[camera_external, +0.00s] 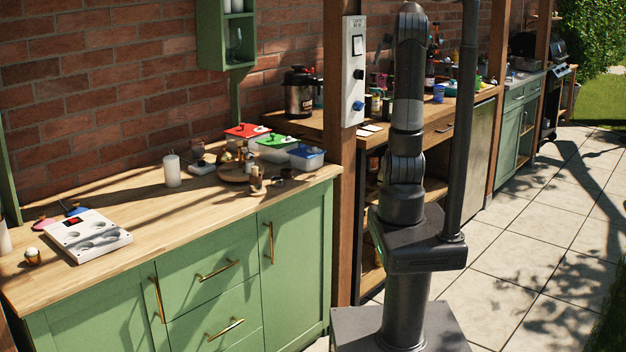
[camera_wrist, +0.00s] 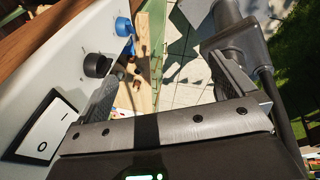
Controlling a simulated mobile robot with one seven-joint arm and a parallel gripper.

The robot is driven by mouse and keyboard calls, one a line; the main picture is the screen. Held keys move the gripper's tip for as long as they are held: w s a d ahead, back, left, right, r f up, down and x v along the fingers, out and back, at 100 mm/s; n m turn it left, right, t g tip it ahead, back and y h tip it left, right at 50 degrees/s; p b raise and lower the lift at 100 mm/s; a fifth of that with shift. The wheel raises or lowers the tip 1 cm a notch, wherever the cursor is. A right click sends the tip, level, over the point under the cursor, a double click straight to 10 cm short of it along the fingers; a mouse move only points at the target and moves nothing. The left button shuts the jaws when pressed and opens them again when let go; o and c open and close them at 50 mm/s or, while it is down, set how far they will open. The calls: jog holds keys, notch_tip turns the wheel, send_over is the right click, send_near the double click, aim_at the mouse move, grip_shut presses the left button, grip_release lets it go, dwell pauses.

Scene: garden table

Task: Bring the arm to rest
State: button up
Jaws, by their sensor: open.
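My arm (camera_external: 408,110) stands upright on its base beside the wooden post in the external view. My gripper (camera_wrist: 168,72) shows in the wrist view with its two fingers wide apart and nothing between them. In the external view I cannot make out the fingers clearly, as the arm hides most of them. A white control panel (camera_external: 353,88) is fixed to the post, left of my arm. In the wrist view the panel (camera_wrist: 60,55) fills the left side, close to the left finger, with a rocker switch, a black knob and a blue knob. I cannot tell whether they touch.
A green cabinet with a wooden top (camera_external: 130,225) stands at left, holding a white moulded tray (camera_external: 88,237), a candle (camera_external: 172,171) and several lidded containers. A second counter (camera_external: 455,108) behind my arm is crowded with bottles and jars. The paved floor (camera_external: 540,230) at right is clear.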

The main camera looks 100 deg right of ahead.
jog(key=w+a+r+n+y, duration=0.1)
jog(key=w+a+r+n, duration=0.1)
jog(key=w+a, duration=0.45)
jog(key=w+a+r+n, duration=0.15)
jog(key=w+a, duration=0.25)
jog(key=w, duration=0.6)
jog(key=w+a+r+n+y, duration=0.1)
jog(key=w+a+r+n, duration=0.15)
jog(key=w+a, duration=0.4)
jog(key=w+a+f+m+g, duration=0.1)
jog(key=w+a+f+m, duration=0.3)
jog(key=w+f+m, duration=0.4)
jog(key=w+a+f+m+g, duration=0.1)
jog(key=w+a+f+m, duration=0.4)
jog(key=f, duration=0.5)
jog(key=s+a+m+t+h, duration=0.1)
jog(key=s+a+m+t, duration=0.1)
jog(key=s+a, duration=0.2)
jog(key=s+a+f+m+t+h, duration=0.1)
jog(key=s+a+m+t, duration=0.1)
jog(key=a, duration=0.7)
jog(key=shift+s+a+f+m+h, duration=0.3)
jog(key=shift+s+a+m, duration=0.1)
jog(key=shift+s+m, duration=0.5)
